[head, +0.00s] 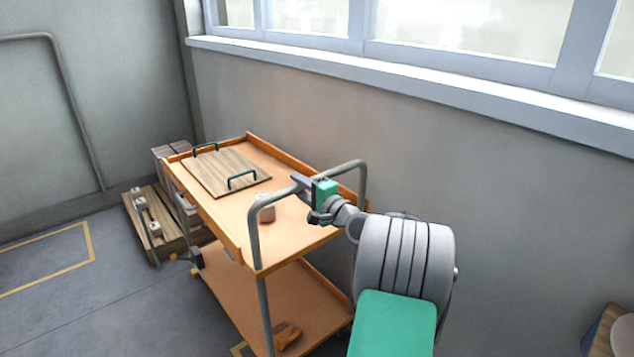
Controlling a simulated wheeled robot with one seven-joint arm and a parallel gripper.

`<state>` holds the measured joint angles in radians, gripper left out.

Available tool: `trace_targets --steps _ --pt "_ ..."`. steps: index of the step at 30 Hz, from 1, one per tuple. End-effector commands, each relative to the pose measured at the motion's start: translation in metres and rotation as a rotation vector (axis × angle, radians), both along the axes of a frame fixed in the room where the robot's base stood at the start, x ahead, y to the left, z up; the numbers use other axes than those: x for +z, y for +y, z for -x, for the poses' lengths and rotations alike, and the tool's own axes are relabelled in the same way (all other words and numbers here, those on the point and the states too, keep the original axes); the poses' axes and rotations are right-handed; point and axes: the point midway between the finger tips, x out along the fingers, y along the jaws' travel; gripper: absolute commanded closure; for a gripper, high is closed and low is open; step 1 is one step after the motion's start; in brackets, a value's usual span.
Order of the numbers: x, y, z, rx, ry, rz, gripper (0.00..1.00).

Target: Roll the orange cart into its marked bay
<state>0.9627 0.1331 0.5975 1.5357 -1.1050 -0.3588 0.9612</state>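The orange cart (217,224) stands along the grey wall, with two shelves and a grey tubular handle (254,232) at its near end. My gripper (308,199) is at the crossbar of this handle, above the cart's near end. Its fingers look spread apart, one above and one below the bar's line; whether they touch the bar is hard to tell. A yellow floor outline (91,243) shows at the left, cut off by the picture edge.
A wooden board with two dark handles (215,172) and a small brownish block (266,209) lie on the top shelf. A brown item (287,336) is on the lower shelf. A wooden pallet-like stack (160,222) stands beyond the cart. Floor at left is clear.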

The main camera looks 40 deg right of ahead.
Motion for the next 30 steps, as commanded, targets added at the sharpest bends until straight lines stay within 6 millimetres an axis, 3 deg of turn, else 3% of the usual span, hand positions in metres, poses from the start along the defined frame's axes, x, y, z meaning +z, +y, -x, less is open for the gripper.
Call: trace_targets --steps 10,30 --pt "0.0004 0.0 0.0001 0.0 0.0 0.0 1.0" --pt "0.0011 -0.0001 0.0001 0.0 -0.002 0.001 1.0"
